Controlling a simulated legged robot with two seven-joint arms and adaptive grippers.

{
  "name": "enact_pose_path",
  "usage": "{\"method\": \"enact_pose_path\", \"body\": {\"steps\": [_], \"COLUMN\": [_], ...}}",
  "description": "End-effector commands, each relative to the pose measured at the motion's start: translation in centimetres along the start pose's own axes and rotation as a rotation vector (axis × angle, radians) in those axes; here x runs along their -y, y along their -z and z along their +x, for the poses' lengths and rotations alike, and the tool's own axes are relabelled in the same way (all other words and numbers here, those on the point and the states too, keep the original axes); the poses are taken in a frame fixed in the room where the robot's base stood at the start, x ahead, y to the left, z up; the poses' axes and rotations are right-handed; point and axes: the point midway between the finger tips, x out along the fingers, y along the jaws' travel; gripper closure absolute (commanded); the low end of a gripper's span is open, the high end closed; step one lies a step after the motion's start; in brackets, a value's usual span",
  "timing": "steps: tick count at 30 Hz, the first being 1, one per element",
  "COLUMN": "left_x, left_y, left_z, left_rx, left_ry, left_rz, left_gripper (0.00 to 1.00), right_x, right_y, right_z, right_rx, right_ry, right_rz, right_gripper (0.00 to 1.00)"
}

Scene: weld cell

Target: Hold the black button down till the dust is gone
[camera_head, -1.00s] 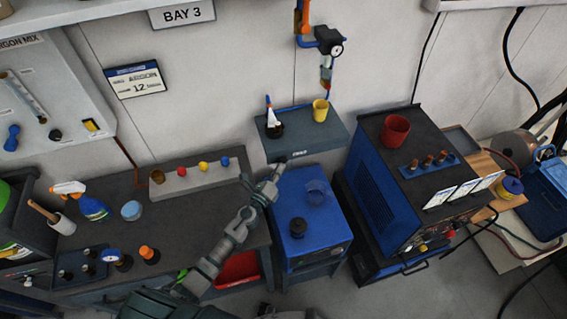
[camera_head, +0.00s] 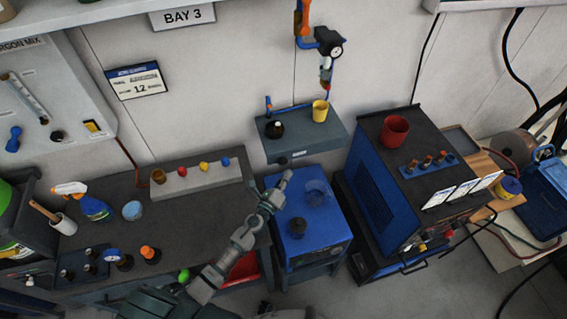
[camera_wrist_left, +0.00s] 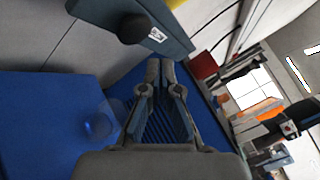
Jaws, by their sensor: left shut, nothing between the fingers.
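The black button (camera_head: 283,160) sticks out of the front face of the grey wall shelf (camera_head: 325,138); it also shows in the left wrist view (camera_wrist_left: 135,28). A small dark cup (camera_head: 275,130) stands on the shelf beside a blue nozzle (camera_head: 268,103), with no white plume above it. My left gripper (camera_head: 287,174) is shut and empty, just below the button and apart from it. In the left wrist view the closed fingertips (camera_wrist_left: 165,64) lie below and right of the button. My right gripper is not in view.
A yellow cup (camera_head: 320,110) stands on the shelf. A welding machine (camera_head: 372,190) with a red cup (camera_head: 395,130) stands to the right.

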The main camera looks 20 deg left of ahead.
Motion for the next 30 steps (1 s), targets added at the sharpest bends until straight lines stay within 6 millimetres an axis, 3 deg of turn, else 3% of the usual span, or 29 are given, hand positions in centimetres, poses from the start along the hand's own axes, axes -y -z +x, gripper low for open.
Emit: {"method": "enact_pose_path", "body": {"steps": [11, 30], "left_x": [1.6, 1.7], "left_y": [1.7, 1.7], "left_z": [-2.2, -2.3], "left_rx": [-0.001, -0.001], "left_ry": [-0.001, 0.000], "left_rz": [-0.001, 0.000], "left_gripper": [1.00, 1.00], "right_x": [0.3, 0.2], "right_y": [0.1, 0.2], "right_z": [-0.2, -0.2], "right_rx": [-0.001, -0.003], "right_ry": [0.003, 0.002], "right_rz": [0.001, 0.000], "right_gripper": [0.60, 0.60]}}
